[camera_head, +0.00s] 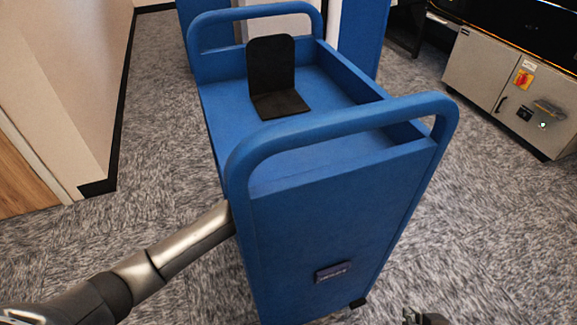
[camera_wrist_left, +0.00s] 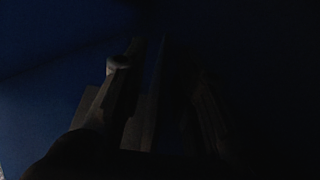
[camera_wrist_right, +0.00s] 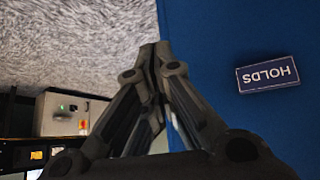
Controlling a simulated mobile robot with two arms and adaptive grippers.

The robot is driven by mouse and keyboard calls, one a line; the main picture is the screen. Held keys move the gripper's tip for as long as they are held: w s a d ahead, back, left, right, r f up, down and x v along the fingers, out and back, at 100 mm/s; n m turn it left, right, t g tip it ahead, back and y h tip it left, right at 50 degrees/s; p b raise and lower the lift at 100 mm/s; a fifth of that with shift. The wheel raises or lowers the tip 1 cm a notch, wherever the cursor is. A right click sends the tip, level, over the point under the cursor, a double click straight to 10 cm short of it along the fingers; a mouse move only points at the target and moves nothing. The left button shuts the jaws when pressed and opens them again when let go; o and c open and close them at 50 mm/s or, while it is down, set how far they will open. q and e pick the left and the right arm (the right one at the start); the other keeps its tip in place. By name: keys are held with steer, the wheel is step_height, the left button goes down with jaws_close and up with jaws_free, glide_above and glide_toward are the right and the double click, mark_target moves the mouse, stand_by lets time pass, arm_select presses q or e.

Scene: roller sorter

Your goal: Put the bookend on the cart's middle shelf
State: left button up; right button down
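The black L-shaped bookend (camera_head: 272,75) stands upright on the top shelf of the blue cart (camera_head: 320,225), its base flat on the shelf. The middle shelf is hidden behind the cart's end panel. My left arm reaches the cart's left side below the top, and its gripper is hidden there in the head view. The left wrist view is very dark, with dim finger shapes of my left gripper (camera_wrist_left: 160,75) against blue surfaces. My right gripper (camera_wrist_right: 155,50) is shut and empty beside the end panel, low at the right of the cart.
A small dark label (camera_head: 333,272) reading "HOLDS" sits on the end panel. A handle rail (camera_head: 340,122) arches above the cart's near end. A wall (camera_head: 75,80) stands at the left and a grey cabinet (camera_head: 485,75) at the right. Carpet right of the cart is clear.

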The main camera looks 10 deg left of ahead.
arm_select(q)
steer(key=shift+r, duration=0.15)
